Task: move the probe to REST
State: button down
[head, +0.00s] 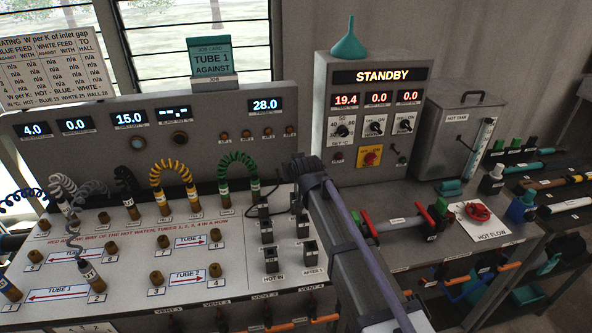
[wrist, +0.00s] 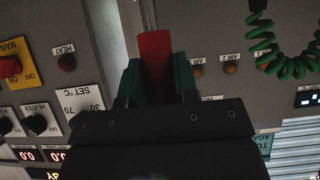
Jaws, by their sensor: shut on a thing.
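In the wrist view my gripper (wrist: 158,78) has its two green fingers shut on the red body of the probe (wrist: 155,55). A thin grey metal rod runs from the red body toward the top edge. In the head view my gripper (head: 307,172) is a dark shape above the bench, in front of the gap between the two panels. It hides the probe there. I cannot read REST on any label.
Coiled hoses, including a green one (head: 238,163), stand on the left bench. The STANDBY panel (head: 372,115) with a teal funnel (head: 349,38) is behind right. A hot tank (head: 458,130) and red valve (head: 477,211) are farther right.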

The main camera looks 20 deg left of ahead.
jog(key=shift+f+b, duration=1.8)
jog(key=shift+f, duration=0.15)
jog(key=shift+r, duration=0.1)
jog(key=c, duration=0.8)
grip_release()
jog(key=s+r+p, duration=0.1)
jog(key=r+p, duration=0.1)
jog(key=s+d+r+p, duration=0.1)
jog(key=r+p, duration=0.3)
jog(key=shift+s+d+r, duration=0.1)
jog(key=shift+s+d, duration=0.25)
jog(key=shift+s, duration=0.05)
